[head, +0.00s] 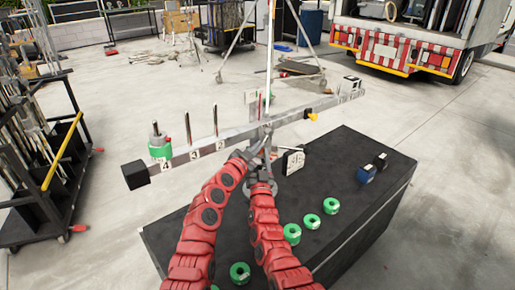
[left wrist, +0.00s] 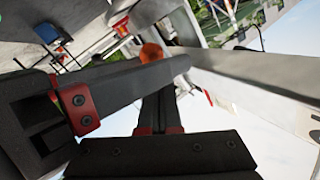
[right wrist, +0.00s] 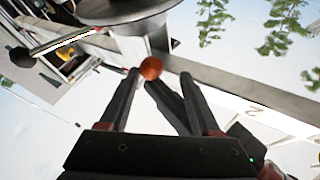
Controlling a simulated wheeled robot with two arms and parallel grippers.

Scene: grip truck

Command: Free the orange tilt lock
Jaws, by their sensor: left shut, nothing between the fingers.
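The orange tilt lock shows as a round orange knob beside the grey metal beam in the left wrist view (left wrist: 151,52) and the right wrist view (right wrist: 151,68). In the head view I cannot make it out behind my grippers. My left gripper (head: 266,138) is shut and empty; its fingers lie together below the knob in the left wrist view. My right gripper (right wrist: 160,73) is open, its fingers apart, with the knob between the tips in its own view. I cannot tell if they touch it. A finger of my right gripper crosses in front of my left fingertips in the left wrist view.
The long numbered beam (head: 205,151) has pegs and a green weight (head: 160,148) near its left end. Several green rings (head: 331,205) lie on the black case (head: 345,228).

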